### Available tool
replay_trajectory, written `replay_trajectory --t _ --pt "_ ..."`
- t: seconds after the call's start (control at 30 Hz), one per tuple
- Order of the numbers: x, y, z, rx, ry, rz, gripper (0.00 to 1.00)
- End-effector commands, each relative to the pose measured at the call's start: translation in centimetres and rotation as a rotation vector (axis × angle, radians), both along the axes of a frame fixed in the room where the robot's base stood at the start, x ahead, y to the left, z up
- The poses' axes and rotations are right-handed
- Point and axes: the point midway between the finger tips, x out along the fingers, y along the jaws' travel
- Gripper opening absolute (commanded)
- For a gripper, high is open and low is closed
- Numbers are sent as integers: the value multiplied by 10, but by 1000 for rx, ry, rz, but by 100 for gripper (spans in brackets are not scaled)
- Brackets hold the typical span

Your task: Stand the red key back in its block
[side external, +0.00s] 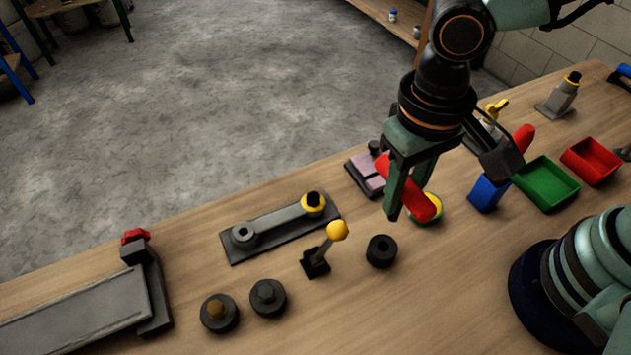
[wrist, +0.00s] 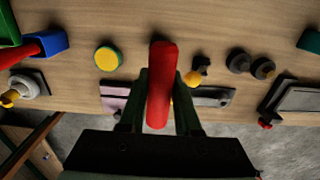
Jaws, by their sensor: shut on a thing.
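My gripper (side external: 408,190) is shut on a long red key (side external: 410,190) with rounded ends, holding it tilted above the table. In the wrist view the red key (wrist: 162,85) lies between the two fingers (wrist: 160,100). A blue block (side external: 488,193) stands to the right of my gripper; it also shows at upper left in the wrist view (wrist: 53,41). Another red piece (side external: 524,138) rises beside or from the blue block; my wrist hides part of it in the side view, so I cannot tell which.
A yellow disc with a green rim (side external: 436,206) sits close by the key's lower end. Green (side external: 545,185) and red (side external: 592,162) bins stand to the right. A yellow-knobbed lever (side external: 325,250), a black ring (side external: 381,251) and a grey fixture (side external: 275,228) lie left.

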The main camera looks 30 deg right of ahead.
Motion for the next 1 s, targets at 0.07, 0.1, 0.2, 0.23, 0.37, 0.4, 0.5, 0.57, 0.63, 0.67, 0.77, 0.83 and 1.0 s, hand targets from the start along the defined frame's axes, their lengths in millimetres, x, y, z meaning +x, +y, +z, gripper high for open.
replay_trajectory --t 0.07,0.1,0.2,0.23,0.37,0.4,0.5,0.57,0.63,0.67,0.77,0.83,1.0 --pt "-1 -1 -21 -7 6 0 0" --pt "-1 -1 -30 -6 6 0 0" --pt "-1 -1 -49 -5 4 0 0" --pt "-1 -1 -53 -4 4 0 0" --pt "0 0 -64 -1 1 0 0" --pt "0 0 -66 0 0 0 0" --pt "0 0 -73 -2 2 0 0" --pt "-1 -1 -81 -4 4 0 0" --pt "-1 -1 -91 -4 4 0 0" --pt "-1 -1 -95 -3 3 0 0" --pt "0 0 -105 -3 3 0 0" --pt "0 0 -109 -1 1 0 0" --pt "0 0 -110 0 0 0 0"
